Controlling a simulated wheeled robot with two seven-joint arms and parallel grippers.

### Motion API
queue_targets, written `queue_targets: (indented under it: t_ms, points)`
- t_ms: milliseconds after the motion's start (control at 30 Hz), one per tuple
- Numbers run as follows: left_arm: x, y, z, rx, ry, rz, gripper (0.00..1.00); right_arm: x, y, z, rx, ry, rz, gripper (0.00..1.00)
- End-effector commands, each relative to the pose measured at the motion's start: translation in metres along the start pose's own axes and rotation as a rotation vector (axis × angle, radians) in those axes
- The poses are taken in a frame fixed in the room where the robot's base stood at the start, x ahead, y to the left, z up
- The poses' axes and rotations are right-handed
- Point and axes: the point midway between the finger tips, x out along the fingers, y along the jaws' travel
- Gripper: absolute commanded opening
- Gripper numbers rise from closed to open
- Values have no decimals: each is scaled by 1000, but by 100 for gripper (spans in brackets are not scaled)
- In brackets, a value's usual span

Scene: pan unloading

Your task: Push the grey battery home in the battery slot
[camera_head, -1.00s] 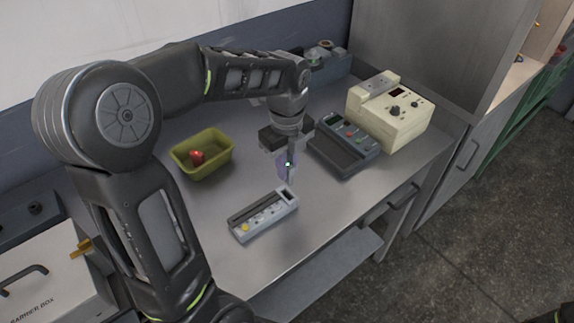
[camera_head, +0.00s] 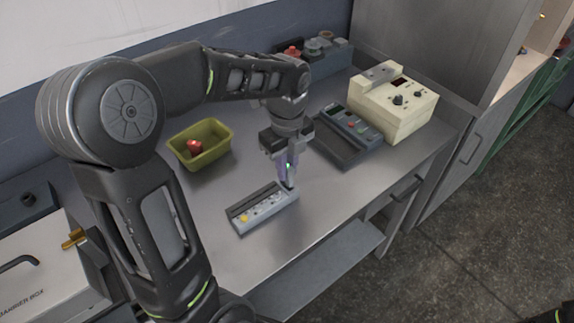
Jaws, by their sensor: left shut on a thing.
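A light grey tester unit (camera_head: 262,212) lies on the metal bench, with a row of small round parts, one of them yellow, along it. The battery slot is at its right end, now mostly covered by my left gripper. My left gripper (camera_head: 287,178) points down over that end, shut, with its fingertips at the slot. The grey battery is between the fingers and mostly hidden; only a small dark bit shows at the tips. How deep it sits in the slot I cannot tell. My right gripper is not in view.
An olive bin (camera_head: 213,155) with a red item (camera_head: 194,147) stands at the back left. A dark grey keypad device (camera_head: 347,138) and a cream instrument box (camera_head: 394,105) stand to the right of the gripper. The bench front is clear.

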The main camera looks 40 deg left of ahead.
Motion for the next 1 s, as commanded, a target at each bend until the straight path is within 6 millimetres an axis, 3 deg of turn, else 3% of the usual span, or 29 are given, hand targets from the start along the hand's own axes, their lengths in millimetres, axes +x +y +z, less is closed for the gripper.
queue_targets:
  t_ms: [1000]
  points:
    - [9, 0, 0, 0, 0, 1, 0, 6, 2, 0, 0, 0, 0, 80]
